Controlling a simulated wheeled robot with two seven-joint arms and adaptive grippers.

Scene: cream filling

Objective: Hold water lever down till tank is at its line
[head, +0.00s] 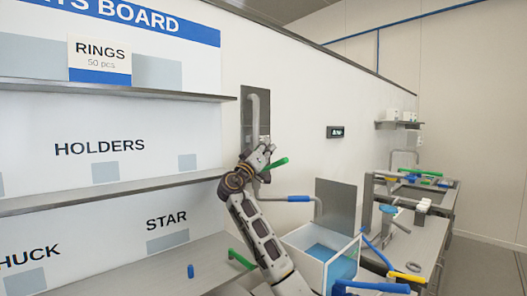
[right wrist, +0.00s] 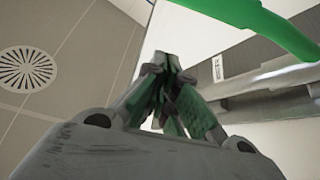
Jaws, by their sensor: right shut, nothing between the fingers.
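A green-handled lever (head: 277,163) sticks out from the wall beside a grey pipe (head: 254,112). In the right wrist view its green handle (right wrist: 262,22) crosses the top right. My right gripper (head: 266,151) is close to this handle in the head view; its fingers (right wrist: 166,62) are shut and empty, apart from the handle in the wrist view. Below, a white-walled tank (head: 343,270) holds blue water (head: 322,252). A blue-handled bar (head: 298,198) runs above it. I cannot make out a fill line, nor which lever is for water. My left gripper is not in view.
A shelf board (head: 110,188) fills the left. Another green handle (head: 240,260), a blue handle (head: 372,286) and a yellow one (head: 406,277) are low near the tank. A small blue cylinder (head: 190,271) stands on the lower shelf. A floor drain (right wrist: 27,68) shows in the wrist view.

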